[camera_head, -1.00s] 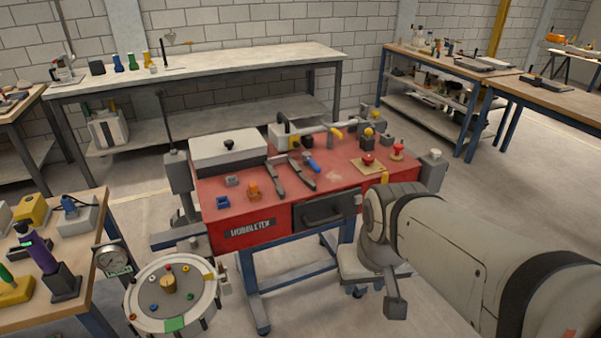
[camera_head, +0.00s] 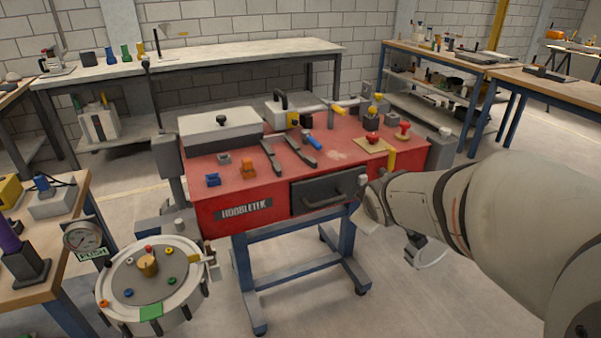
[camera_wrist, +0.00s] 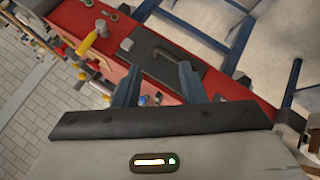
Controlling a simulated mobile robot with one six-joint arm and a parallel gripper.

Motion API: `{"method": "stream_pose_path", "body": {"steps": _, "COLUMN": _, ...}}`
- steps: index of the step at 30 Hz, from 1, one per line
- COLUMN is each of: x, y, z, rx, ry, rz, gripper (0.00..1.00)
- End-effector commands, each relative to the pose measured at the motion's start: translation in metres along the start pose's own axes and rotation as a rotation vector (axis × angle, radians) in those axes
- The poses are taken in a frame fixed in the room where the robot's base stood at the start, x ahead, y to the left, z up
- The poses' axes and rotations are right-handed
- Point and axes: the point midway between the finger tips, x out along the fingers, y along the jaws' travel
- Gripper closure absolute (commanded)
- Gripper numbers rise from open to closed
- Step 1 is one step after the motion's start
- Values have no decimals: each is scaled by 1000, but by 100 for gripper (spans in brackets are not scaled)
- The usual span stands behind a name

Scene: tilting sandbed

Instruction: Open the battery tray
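The battery tray appears to be the dark grey drawer (camera_head: 302,202) in the front of the red bench, beside the HOBBLETEK plate. It looks shut, flush with the bench front. A curved bar handle (camera_head: 325,200) sticks out from its face. In the wrist view the dark drawer front (camera_wrist: 145,42) and its handle (camera_wrist: 178,52) lie beyond my fingers. My gripper (camera_wrist: 157,68) is open, with two blue-grey fingers apart and nothing seen between them. Any gap to the handle is hard to judge.
The red bench top (camera_head: 340,155) carries a white lidded box (camera_head: 222,135), tools, red knobs and small blocks. Open floor lies in front of the bench.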

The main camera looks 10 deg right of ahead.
Motion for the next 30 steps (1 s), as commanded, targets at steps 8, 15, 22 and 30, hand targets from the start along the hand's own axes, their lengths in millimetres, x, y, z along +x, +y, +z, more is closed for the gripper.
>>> {"method": "stream_pose_path", "body": {"steps": 8, "x": 128, "y": -18, "z": -17, "rx": -537, "ry": 338, "rz": 211, "gripper": 63}}
{"method": "stream_pose_path", "body": {"steps": 15, "x": 171, "y": -40, "z": -32, "rx": -824, "ry": 557, "rz": 340, "gripper": 63}}
{"method": "stream_pose_path", "body": {"steps": 22, "x": 182, "y": -46, "z": -43, "rx": -896, "ry": 621, "rz": 380, "gripper": 63}}
{"method": "stream_pose_path", "body": {"steps": 30, "x": 214, "y": -44, "z": -71, "rx": -895, "ry": 621, "rz": 377, "gripper": 63}}
